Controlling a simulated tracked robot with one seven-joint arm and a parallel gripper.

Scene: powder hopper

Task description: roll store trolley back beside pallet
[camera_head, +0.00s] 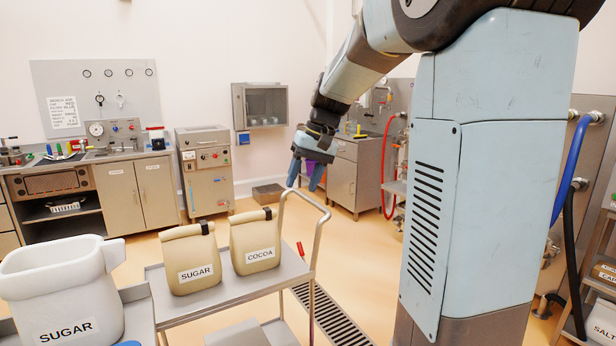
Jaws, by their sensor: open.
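The trolley (301,271) stands in front of me at the lower middle, a steel cart with a flat top and a raised tube handle (319,232) at its right end. A tan bag labelled SUGAR (187,252) and a tan bag labelled COCOA (253,234) stand upright on its top. My gripper (306,183), with blue fingers, points down near the upper end of the handle. It is open with nothing visible in it; whether it touches the handle I cannot tell. The trolley's wheels are out of view. I cannot make out the pallet.
A white tub labelled SUGAR (62,305) stands at the lower left, close to the trolley. A floor drain grate (333,318) runs right of the trolley. Cabinets (207,178) line the back wall. Open floor (362,240) lies behind the handle. A shelf with a SALT container (603,325) is at right.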

